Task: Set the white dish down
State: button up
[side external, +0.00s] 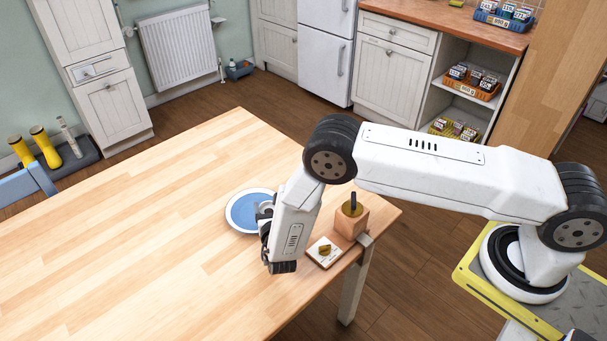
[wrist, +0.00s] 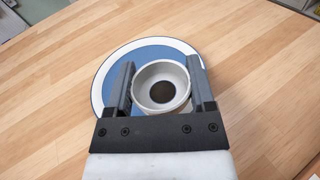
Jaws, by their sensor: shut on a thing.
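My gripper (wrist: 160,88) is shut on a small round white dish (wrist: 143,75) with a dark round patch at its inside bottom. One finger is on each side of the dish. In the wrist view the dish appears over a blue plate with a white rim (wrist: 112,70). In the side view the blue plate (side external: 243,211) lies on the wooden table, and my gripper (side external: 265,212) is at its right edge. The dish is mostly hidden there by my wrist. I cannot tell whether the dish touches the plate.
Near the table's right edge are a wooden block with a dark upright handle (side external: 351,216) and a small white-topped tile with a brownish piece (side external: 324,252), close to my wrist. The wooden table (side external: 130,235) is clear to the left. A blue chair (side external: 27,184) stands at the far left.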

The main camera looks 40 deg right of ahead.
jog(key=shift+f, duration=0.1)
jog(key=shift+w+f, duration=0.2)
jog(key=shift+f, duration=1.45)
jog(key=shift+f, duration=0.3)
